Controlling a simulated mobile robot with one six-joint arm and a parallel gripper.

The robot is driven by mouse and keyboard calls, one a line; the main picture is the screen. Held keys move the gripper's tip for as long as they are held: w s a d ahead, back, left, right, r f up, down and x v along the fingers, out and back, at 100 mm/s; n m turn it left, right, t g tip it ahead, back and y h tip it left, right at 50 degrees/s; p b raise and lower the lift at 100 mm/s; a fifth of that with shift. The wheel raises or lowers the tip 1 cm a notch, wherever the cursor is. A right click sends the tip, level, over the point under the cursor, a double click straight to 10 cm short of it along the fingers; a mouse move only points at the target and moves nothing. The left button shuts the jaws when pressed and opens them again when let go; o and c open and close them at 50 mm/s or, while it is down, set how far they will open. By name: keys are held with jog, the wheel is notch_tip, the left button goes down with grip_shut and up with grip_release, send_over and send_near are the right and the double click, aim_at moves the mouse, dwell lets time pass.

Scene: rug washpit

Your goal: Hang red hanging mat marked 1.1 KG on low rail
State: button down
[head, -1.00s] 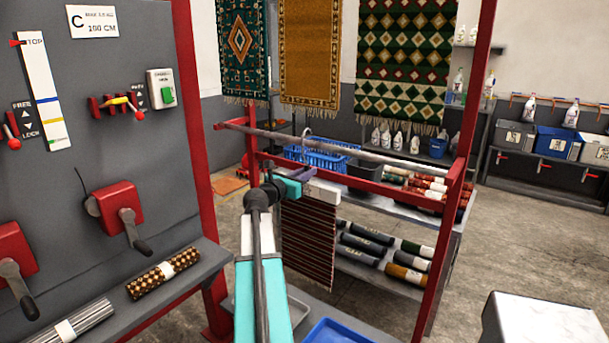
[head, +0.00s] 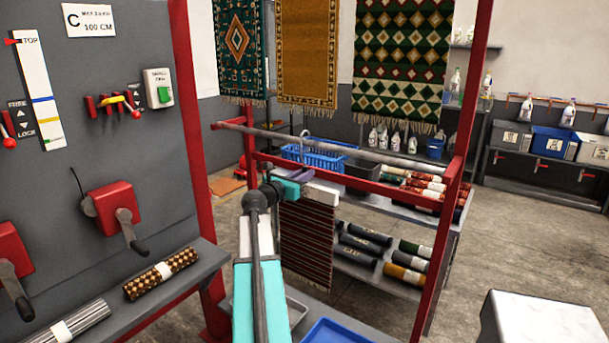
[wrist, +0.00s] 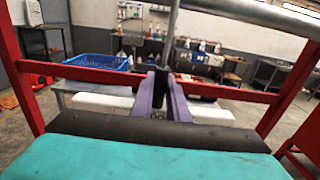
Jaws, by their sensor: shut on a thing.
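A dark red striped mat (head: 307,240) hangs below a white hanger bar (head: 322,194), which also shows in the wrist view (wrist: 95,102). My gripper (head: 302,175), with purple fingers in the wrist view (wrist: 162,88), is shut on the hanger at its middle. A thin curved hook (head: 304,138) rises above the gripper at the low rail (head: 345,153), a grey pipe on a red frame. I cannot tell whether the hook rests on the rail. The rail crosses the top right of the wrist view (wrist: 265,14). The weight mark is not readable.
A red post (head: 455,170) and red crossbar (head: 350,182) stand by the rail. A blue basket (head: 318,152) and rolled rugs sit on shelves behind. Three patterned rugs hang higher up. A grey control panel (head: 100,150) is at left, a white-topped block (head: 540,318) at lower right.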

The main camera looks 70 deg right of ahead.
jog(key=shift+f+b, duration=0.7)
jog(key=shift+f, duration=0.3)
jog(key=c, duration=1.6)
grip_release()
jog(key=shift+c, duration=0.2)
jog(key=shift+f, duration=0.1)
jog(key=shift+a, duration=0.1)
jog(key=b+v, duration=0.2)
jog(key=v, duration=1.1)
jog(key=shift+a, duration=0.3)
